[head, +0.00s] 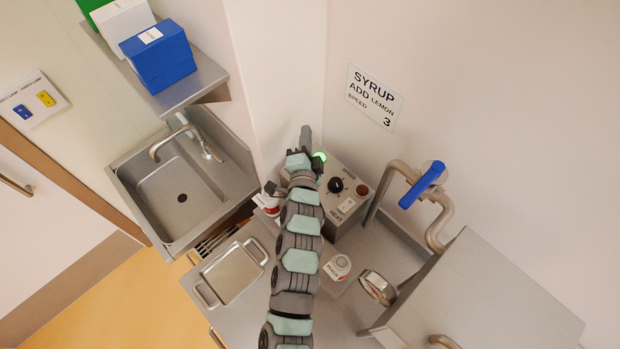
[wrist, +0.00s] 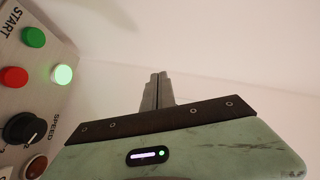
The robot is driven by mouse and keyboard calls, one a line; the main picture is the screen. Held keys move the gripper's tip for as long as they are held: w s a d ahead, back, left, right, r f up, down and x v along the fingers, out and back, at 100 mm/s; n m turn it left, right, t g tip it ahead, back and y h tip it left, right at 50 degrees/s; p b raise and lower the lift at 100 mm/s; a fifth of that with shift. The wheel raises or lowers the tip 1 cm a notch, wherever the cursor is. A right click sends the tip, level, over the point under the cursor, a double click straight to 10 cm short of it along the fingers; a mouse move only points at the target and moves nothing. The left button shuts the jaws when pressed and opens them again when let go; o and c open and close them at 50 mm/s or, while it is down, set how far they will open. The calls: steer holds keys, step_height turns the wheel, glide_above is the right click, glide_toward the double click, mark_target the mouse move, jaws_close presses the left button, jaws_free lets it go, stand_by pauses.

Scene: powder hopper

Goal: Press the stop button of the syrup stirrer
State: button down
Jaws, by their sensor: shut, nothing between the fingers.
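The stirrer's control box (head: 352,178) stands against the back wall in the head view, partly covered by my arm. In the wrist view its panel (wrist: 48,93) fills the left edge. It carries a green button (wrist: 33,37) by the word START and a red button (wrist: 13,77) below that; no label for the red one is readable. A green lamp (wrist: 63,75) is lit. My gripper (wrist: 157,77) is shut and empty, to the right of the panel and apart from the buttons. In the head view my gripper (head: 306,135) reaches beyond the box's upper left corner, and the red button is hidden.
A black speed knob (head: 335,185) and a dark red lamp (head: 362,190) are on the box. A blue-handled pipe valve (head: 422,184) is to the right. The wall sign reads SYRUP, ADD LEMON, SPEED 3.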

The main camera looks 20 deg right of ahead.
steer(key=s+f+m+g+y+b, duration=0.1)
steer(key=s+f+m+g+y, duration=0.2)
steer(key=f+m+g+y, duration=0.3)
steer(key=shift+d+m+g+y, duration=0.25)
steer(key=shift+m+g+y, duration=0.05)
steer(key=shift+m+y, duration=0.6)
steer(key=shift+f, duration=0.15)
steer(key=shift+f+b, duration=2.65)
steer(key=shift+f, duration=1.7)
steer(key=shift+f, duration=0.15)
steer(key=shift+f, duration=0.3)
